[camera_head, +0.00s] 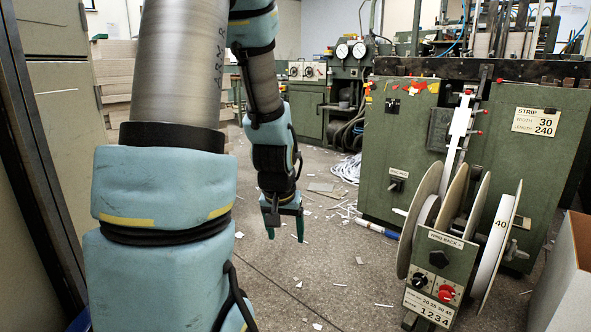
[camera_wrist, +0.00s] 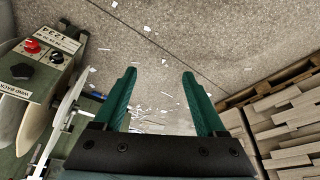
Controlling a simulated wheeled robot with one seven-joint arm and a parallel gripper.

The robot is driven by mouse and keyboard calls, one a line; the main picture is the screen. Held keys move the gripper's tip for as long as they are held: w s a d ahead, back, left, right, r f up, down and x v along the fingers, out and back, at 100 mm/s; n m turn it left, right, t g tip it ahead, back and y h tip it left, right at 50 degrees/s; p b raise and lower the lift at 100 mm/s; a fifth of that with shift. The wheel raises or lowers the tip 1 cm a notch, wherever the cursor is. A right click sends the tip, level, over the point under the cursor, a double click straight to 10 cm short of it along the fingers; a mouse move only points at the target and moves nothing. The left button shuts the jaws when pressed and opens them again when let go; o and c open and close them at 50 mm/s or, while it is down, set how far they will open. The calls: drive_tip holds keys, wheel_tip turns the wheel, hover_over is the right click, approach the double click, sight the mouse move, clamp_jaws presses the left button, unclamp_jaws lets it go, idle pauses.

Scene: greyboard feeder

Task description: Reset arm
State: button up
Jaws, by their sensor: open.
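My gripper (camera_head: 285,222) hangs pointing down at the end of my blue-sleeved arm, left of the green machine in the head view. Its two green fingers stand apart in the wrist view (camera_wrist: 160,100), with only floor between them. It is open and empty. The greyboard feeder machine (camera_head: 400,150) stands at the right, with a white strip (camera_head: 459,130) running down its front. The reel stand (camera_head: 437,272) in front of it carries several discs, one marked 40 (camera_head: 500,225). The stand's panel also shows at the left of the wrist view (camera_wrist: 38,62), with a red and a black knob.
Stacked boards (camera_wrist: 290,125) on a pallet lie at the right of the wrist view. A cardboard box (camera_head: 572,270) stands at the right edge of the head view. Paper scraps litter the floor (camera_head: 310,270), which is otherwise open around my gripper. A blue-and-white marker-like object (camera_head: 376,228) lies by the machine.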

drive_tip(key=s+a+r+n+g+p, duration=0.15)
drive_tip(key=s+a+r, duration=0.3)
drive_tip(key=s, duration=0.45)
drive_tip(key=w+d+p+v, duration=0.1)
drive_tip(key=w+p+v, duration=0.2)
drive_tip(key=p+v, duration=1.3)
drive_tip(key=w+d+r+p+v, duration=0.1)
drive_tip(key=w+p+v, duration=0.2)
drive_tip(key=p+v, duration=1.3)
drive_tip(key=shift+w+d+r+g+y+p, duration=0.2)
drive_tip(key=shift+w+g+y+p, duration=0.1)
drive_tip(key=shift+w+g, duration=0.05)
drive_tip(key=shift+m, duration=0.25)
